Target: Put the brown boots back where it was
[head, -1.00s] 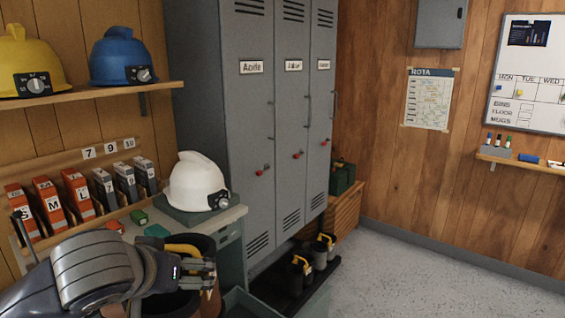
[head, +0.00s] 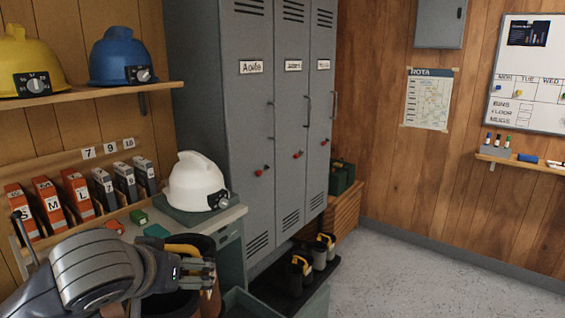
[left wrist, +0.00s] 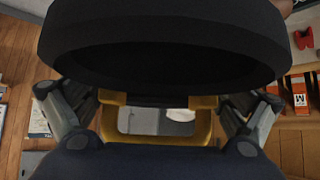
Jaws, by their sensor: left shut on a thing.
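My left gripper (head: 207,275) is at the lower left of the head view, in front of the desk. It is shut on the yellow pull loop (left wrist: 114,125) of the brown boots (head: 211,303). Their dark upper rim shows behind my gripper, and brown parts show below it. My arm hides much of them, and the picture's lower edge cuts them off. In the left wrist view the wide black rim (left wrist: 160,45) fills the upper middle, with a finger on each side of the loop. My right gripper is not in view.
Dark boots with yellow loops (head: 301,272) stand on a low black rack (head: 318,287) below the grey lockers (head: 253,120). A green open box (head: 240,302) is low beside my gripper. The floor at right is clear.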

